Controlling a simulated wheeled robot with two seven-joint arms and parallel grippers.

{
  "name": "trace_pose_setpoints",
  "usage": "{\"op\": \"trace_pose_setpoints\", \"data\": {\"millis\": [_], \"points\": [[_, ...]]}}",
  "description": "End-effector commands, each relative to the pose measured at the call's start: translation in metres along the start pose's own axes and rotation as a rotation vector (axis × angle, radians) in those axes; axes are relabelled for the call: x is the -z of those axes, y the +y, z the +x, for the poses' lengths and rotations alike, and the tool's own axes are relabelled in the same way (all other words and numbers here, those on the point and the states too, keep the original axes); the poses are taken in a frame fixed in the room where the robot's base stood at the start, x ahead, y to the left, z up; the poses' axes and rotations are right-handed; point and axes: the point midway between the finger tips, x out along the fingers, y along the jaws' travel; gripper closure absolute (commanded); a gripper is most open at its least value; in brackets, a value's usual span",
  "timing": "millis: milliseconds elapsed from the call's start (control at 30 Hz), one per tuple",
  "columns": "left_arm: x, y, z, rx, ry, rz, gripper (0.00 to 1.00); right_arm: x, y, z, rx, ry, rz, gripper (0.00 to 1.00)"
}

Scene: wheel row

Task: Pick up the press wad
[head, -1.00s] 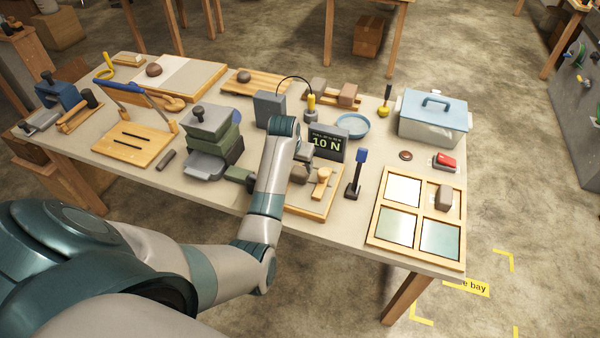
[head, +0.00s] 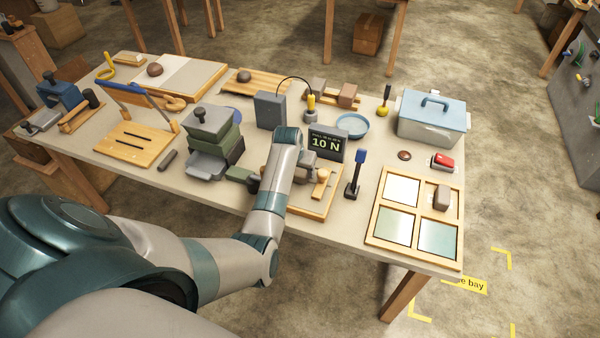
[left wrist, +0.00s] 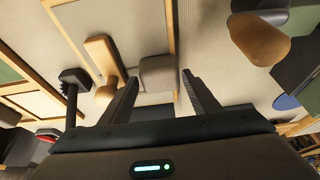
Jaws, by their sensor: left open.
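A grey-brown block (left wrist: 158,73), which looks like the press wad, lies on the wood-framed board (head: 318,212) beside a T-shaped wooden tool (left wrist: 104,62). My left gripper (left wrist: 160,77) is open. In the left wrist view its fingertips stand on either side of the block, apart from it. I cannot tell how high they are above it. In the head view my left forearm reaches over the table and hides much of the gripper and board. My right gripper is not in view.
A 10 N display (head: 326,143) stands behind the board. A blue-handled upright tool (head: 355,173) stands to its right, near a framed tile tray (head: 380,210). A grey-green press stack (head: 213,140) is to the left. The table's front edge is close.

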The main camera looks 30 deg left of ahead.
Motion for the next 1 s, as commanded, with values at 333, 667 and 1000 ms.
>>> {"op": "trace_pose_setpoints", "data": {"millis": [333,667,1000], "points": [[-0.001,-0.001,0.018,0.000,-0.001,-0.001,0.44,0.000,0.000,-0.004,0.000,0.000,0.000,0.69],[-0.001,-0.001,0.018,0.001,0.000,0.000,0.44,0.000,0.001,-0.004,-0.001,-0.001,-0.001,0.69],[0.000,-0.001,0.017,0.001,0.001,0.000,0.83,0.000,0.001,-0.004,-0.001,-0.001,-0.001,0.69]]}}
